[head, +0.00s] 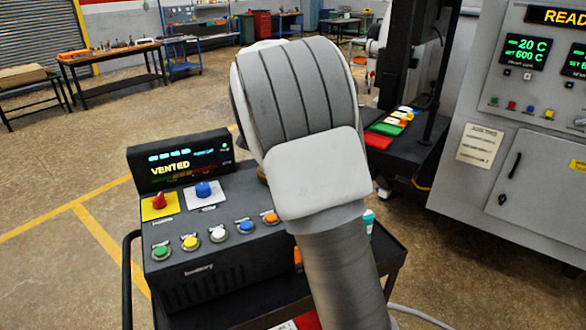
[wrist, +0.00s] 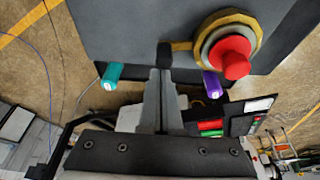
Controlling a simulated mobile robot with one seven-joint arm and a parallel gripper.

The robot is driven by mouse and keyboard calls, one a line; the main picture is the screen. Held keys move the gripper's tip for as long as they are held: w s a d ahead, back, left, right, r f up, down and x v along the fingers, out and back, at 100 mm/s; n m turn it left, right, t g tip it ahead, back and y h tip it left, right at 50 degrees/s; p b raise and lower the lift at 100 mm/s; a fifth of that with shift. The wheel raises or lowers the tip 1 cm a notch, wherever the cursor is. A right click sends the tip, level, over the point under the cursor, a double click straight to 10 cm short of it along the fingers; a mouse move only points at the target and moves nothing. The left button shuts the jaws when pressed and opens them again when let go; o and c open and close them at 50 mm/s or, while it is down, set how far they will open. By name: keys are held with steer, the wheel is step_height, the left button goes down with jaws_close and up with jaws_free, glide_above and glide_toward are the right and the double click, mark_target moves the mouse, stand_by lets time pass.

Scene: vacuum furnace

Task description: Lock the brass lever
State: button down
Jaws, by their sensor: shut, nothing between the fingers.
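In the wrist view the brass lever (wrist: 182,46) is a short bar with a black grip (wrist: 164,55) at its left end. It sticks out leftward from a round brass collar around a red knob (wrist: 235,58) on a dark grey panel. My gripper (wrist: 161,74) is shut and empty, with its fingertips at the lower end of the black grip. I cannot tell whether they touch it. In the head view my arm hides the gripper and nearly all of the lever. The control box (head: 205,255) there has a display reading VENTED.
A teal cylinder (wrist: 112,75) and a purple cylinder (wrist: 212,86) lie on either side of the fingers in the wrist view. The control box stands on a dark cart (head: 395,250) with a rail. The furnace cabinet (head: 520,120) stands at right. Open floor (head: 70,200) lies at left.

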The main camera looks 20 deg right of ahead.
steer(key=d, duration=0.3)
steer(key=shift+w+d+r, duration=0.1)
steer(key=shift+w+r, duration=0.05)
steer(key=shift+r, duration=0.6)
steer(key=v, duration=0.8)
steer(key=shift+r, duration=0.2)
